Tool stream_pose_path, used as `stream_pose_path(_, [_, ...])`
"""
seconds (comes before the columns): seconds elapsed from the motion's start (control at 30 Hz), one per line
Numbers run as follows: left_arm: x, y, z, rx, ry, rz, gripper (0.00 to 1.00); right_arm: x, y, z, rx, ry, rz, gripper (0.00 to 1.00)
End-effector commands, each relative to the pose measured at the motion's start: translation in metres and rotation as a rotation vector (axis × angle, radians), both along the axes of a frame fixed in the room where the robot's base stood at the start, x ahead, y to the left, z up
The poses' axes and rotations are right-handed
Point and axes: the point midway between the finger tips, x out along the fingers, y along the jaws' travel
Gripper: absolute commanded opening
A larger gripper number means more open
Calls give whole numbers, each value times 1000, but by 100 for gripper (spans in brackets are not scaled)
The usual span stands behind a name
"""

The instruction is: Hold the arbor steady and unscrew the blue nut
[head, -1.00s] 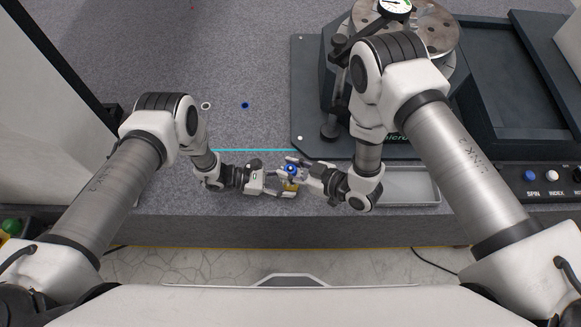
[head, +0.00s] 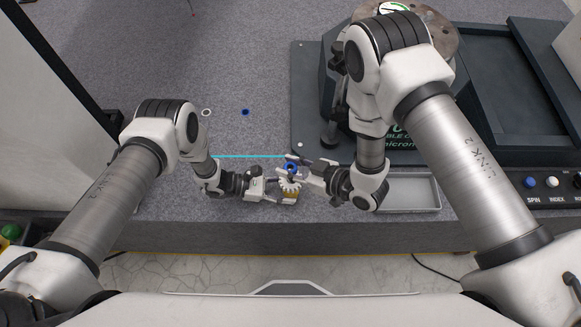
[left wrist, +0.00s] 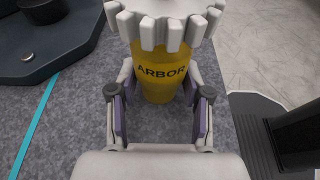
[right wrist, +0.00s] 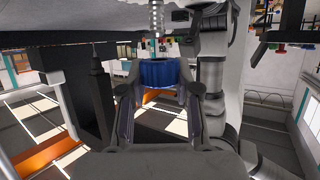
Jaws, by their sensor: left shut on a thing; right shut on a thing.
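The arbor (left wrist: 161,80) is a yellow post marked ARBOR with a white toothed gear (left wrist: 160,30) around its upper part. In the head view the gear (head: 289,187) shows near the bench's front edge. My left gripper (left wrist: 158,112) is shut on the yellow post below the gear, a finger on each side. The blue nut (right wrist: 160,73) is between the fingers of my right gripper (right wrist: 160,88), which is shut on it. A threaded rod (right wrist: 156,18) shows past the nut; I cannot tell whether the nut is on it. The nut (head: 291,167) also shows in the head view.
A white ring (head: 207,112) and a dark blue ring (head: 245,112) lie on the granite. A cyan line (head: 250,157) crosses it. A grey tray (head: 410,192) is right of my right gripper. A dark machine base (head: 310,115) stands behind. The granite at back left is mostly clear.

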Motion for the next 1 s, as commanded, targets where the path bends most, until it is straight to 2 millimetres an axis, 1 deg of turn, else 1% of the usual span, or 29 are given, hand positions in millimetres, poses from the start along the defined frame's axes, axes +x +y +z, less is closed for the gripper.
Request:
stream_pose_path(0.13, [0,0,0,0,1,0,7,0,0,0,0,0,0,0])
stream_pose_path(0.17, [0,0,0,0,1,0,59,0,0,0,0,0,0,0])
stream_pose_path(0.2, [0,0,0,0,1,0,73,0,0,0,0,0,0,0])
stream_pose_path(0.23, [0,0,0,0,1,0,78,0,0,0,0,0,0,0])
stream_pose_path(0.53, [0,1,0,0,0,0,78,0,0,0,0,0,0,0])
stream_pose_path(0.63, [1,8,2,1,-1,2,78,0,0,0,0,0,-1,0])
stream_pose_path(0.77, [2,32,10,1,0,5,78,0,0,0,0,0,0,0])
stream_pose_path(0.9, [2,67,20,1,0,6,78,0,0,0,0,0,0,0])
stream_pose_path(1.0, [1,90,28,0,-1,5,78,0,0,0,0,0,0,0])
